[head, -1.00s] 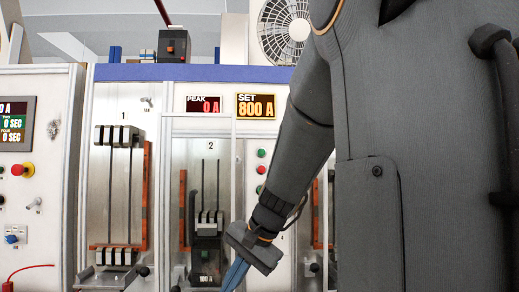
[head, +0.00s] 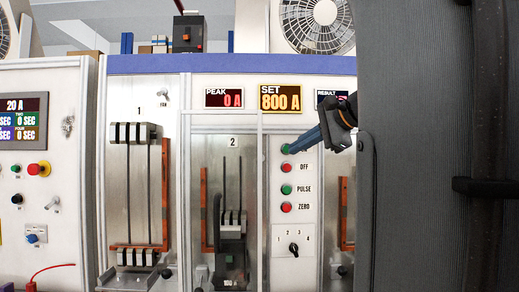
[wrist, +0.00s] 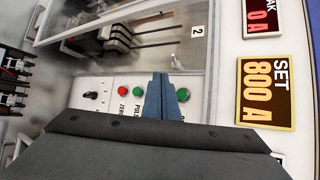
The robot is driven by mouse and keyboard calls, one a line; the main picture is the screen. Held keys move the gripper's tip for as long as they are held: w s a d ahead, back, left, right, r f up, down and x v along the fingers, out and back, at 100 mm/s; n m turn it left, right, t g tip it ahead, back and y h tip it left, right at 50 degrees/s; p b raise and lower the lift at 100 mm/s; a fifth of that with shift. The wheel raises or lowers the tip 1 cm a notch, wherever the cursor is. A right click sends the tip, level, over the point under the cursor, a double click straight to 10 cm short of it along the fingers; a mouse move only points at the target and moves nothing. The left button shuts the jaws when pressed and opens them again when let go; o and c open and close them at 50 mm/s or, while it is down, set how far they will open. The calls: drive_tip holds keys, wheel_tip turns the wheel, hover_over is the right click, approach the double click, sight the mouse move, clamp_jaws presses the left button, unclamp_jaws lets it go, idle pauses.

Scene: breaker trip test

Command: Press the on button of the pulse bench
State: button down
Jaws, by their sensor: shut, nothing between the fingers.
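The pulse bench's button column (head: 308,222) carries a green top button (head: 285,149), a red OFF button (head: 286,167), a green PULSE button (head: 286,189) and a red ZERO button (head: 286,207). The top button's label is hidden by my gripper (head: 293,149), whose blue fingers are shut and empty. In the head view the tips overlap the top button; contact cannot be told. In the wrist view my gripper (wrist: 160,76) covers the OFF button's place. The top green button (wrist: 183,94) shows just right of the fingers.
The PEAK display (head: 224,98) reads 0 A and the SET display (head: 281,98) reads 800 A. The RESULT display (head: 327,98) is partly hidden by my arm. A selector knob (head: 293,248) sits below the buttons. Breaker bays 1 (head: 138,190) and 2 (head: 232,195) stand left.

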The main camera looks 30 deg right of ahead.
drive_tip(key=w+d+p, duration=0.1)
drive_tip(key=w+d, duration=0.3)
drive_tip(key=w, duration=0.3)
drive_tip(key=shift+w+d+p, duration=0.25)
drive_tip(key=shift+d+p, duration=0.05)
drive_tip(key=shift+p, duration=0.05)
idle(2.2)
drive_tip(key=shift+w+d+f, duration=0.1)
drive_tip(key=shift+w+d, duration=0.15)
drive_tip(key=shift+w, duration=0.1)
drive_tip(key=shift+w+d+p, duration=0.25)
drive_tip(key=shift+w+p, duration=0.05)
drive_tip(key=shift+w, duration=0.1)
idle(0.8)
idle(0.4)
drive_tip(key=shift+s+a, duration=0.5)
drive_tip(key=shift+s, duration=0.3)
drive_tip(key=shift+s+a+b, duration=0.25)
drive_tip(key=shift+s+a, duration=0.2)
drive_tip(key=shift+s, duration=0.25)
drive_tip(key=shift+s+a+b, duration=0.3)
drive_tip(key=shift+s+a, duration=0.1)
drive_tip(key=shift+s, duration=0.3)
drive_tip(key=shift+s+a+b, duration=0.25)
drive_tip(key=shift+s+a, duration=0.2)
drive_tip(key=shift+s, duration=0.25)
